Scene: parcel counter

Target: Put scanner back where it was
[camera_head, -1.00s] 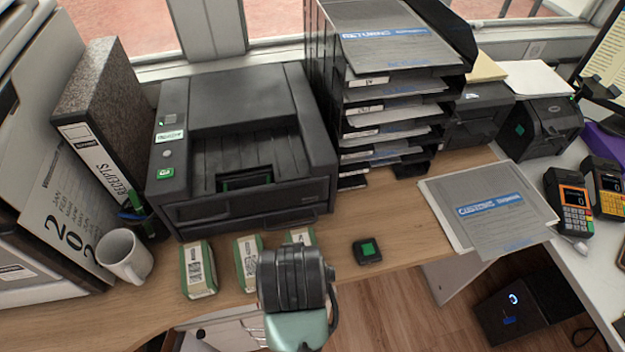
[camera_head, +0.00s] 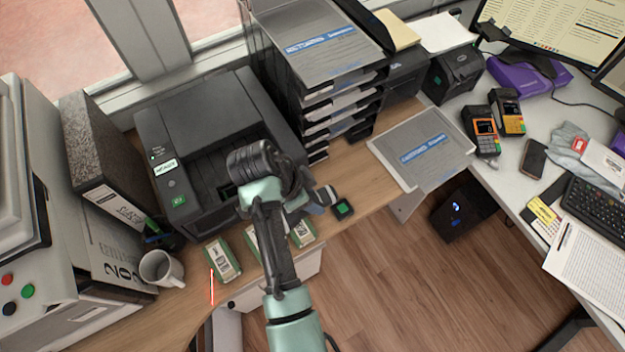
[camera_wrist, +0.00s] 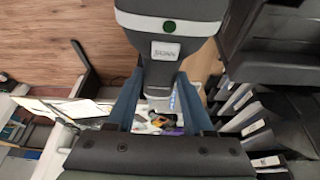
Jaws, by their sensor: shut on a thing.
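The scanner (camera_wrist: 168,45) is grey and dark, with a green button and a white label. In the wrist view its handle is between the two blue-grey fingers of my gripper (camera_wrist: 160,100), which is shut on it. In the head view my gripper (camera_head: 308,203) is over the counter in front of the printer, mostly hidden behind my arm. Only a small pale part of the scanner (camera_head: 327,194) shows there.
The black printer (camera_head: 200,125) stands behind my arm, with the tray stack (camera_head: 318,110) to its right. Several green-and-white boxes (camera_head: 222,260) and a white mug (camera_head: 160,269) line the front. A grey customs envelope (camera_head: 425,148) lies to the right.

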